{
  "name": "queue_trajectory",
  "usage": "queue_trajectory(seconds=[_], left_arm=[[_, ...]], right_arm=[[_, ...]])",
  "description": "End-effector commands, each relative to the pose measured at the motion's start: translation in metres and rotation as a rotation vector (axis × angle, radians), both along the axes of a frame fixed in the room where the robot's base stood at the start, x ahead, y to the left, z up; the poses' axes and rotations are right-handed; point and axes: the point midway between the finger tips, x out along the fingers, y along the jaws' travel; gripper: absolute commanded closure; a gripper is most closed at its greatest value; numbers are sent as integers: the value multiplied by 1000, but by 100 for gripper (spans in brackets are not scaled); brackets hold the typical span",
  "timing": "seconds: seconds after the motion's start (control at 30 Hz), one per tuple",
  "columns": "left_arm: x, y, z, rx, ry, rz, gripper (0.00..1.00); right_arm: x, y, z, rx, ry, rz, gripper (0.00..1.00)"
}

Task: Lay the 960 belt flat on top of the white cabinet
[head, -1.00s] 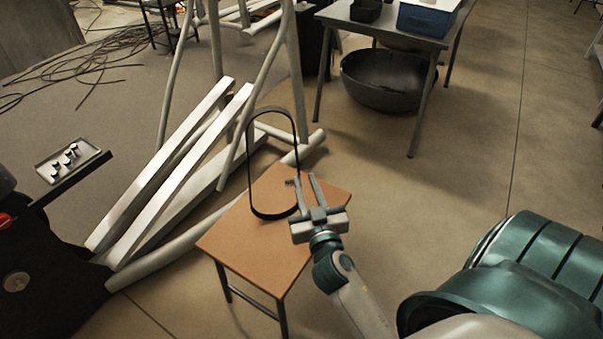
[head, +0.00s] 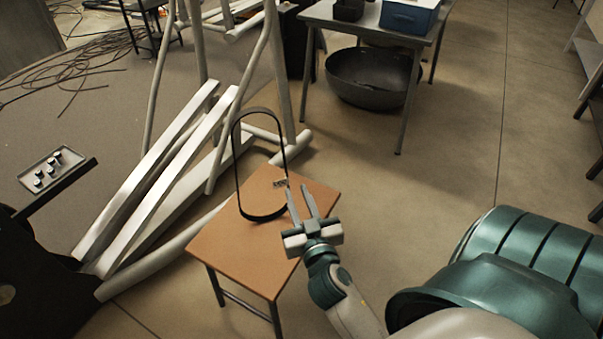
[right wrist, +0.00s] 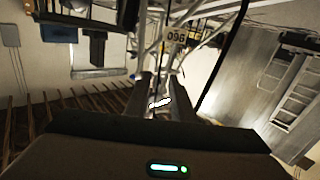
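The 960 belt (head: 237,170) is a thin black loop standing upright on a brown-topped stool (head: 230,250) in the head view. My right gripper (head: 298,190) is at the belt's right side, its two fingers apart; one fingertip overlaps the belt's edge in the picture. I cannot make out the white cabinet in either view. My left gripper is out of view.
White beams (head: 165,180) and a pipe frame stand left of the stool. A grey table (head: 375,22) carries a blue box (head: 408,16), with a large dark bowl (head: 372,78) underneath. Shelves (head: 590,60) stand at the far right. The floor between is clear.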

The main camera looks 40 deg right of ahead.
Motion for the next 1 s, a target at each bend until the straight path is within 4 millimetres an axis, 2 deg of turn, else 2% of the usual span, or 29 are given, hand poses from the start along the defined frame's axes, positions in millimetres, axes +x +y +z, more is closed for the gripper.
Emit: queue_trajectory(seconds=[0.17, 0.27, 0.4, 0.53, 0.6, 0.73, 0.83, 1.0], left_arm=[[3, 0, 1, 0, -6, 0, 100], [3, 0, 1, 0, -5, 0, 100], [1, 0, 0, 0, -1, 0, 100], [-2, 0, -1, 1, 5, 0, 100], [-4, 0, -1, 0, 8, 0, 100], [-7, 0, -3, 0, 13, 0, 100], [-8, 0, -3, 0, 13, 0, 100], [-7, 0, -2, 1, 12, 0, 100]], right_arm=[[-19, 5, -39, 52, 157, -9, 78], [-41, 18, -78, 94, 322, 10, 78], [-87, 54, -137, 150, 615, 110, 78], [-142, 98, -180, 185, 877, 264, 78], [-169, 118, -192, 194, 984, 350, 78], [-205, 144, -204, 202, 1110, 468, 78], [-215, 151, -207, 204, 1145, 504, 78], [-216, 152, -207, 204, 1149, 509, 78]])
